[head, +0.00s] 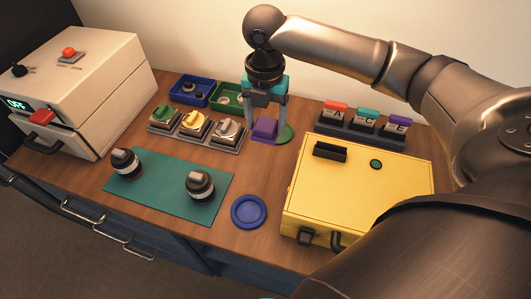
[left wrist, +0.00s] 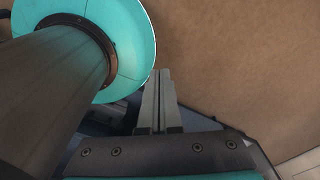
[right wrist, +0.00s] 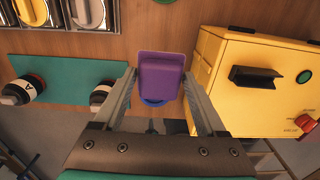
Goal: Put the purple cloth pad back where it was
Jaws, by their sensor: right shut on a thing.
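The purple cloth pad (head: 264,129) is between the fingertips of my right gripper (head: 266,122), behind the yellow case and to the right of the three-switch tray. In the right wrist view the pad (right wrist: 161,70) sits between both fingers, and my right gripper (right wrist: 159,78) is shut on it. A flat green disc (head: 285,134) shows just right of the pad in the head view. I cannot tell how far the pad is above the table. My left gripper (left wrist: 159,85) shows only in the left wrist view, its fingers together and empty.
The yellow case (head: 360,190) stands in front and right. A blue disc (head: 249,212) and a teal mat (head: 155,200) with two dark knobbed cylinders lie nearer. Blue (head: 192,88) and green (head: 228,97) bins stand behind the switch tray (head: 196,137). A lettered rack (head: 362,127) is behind the case.

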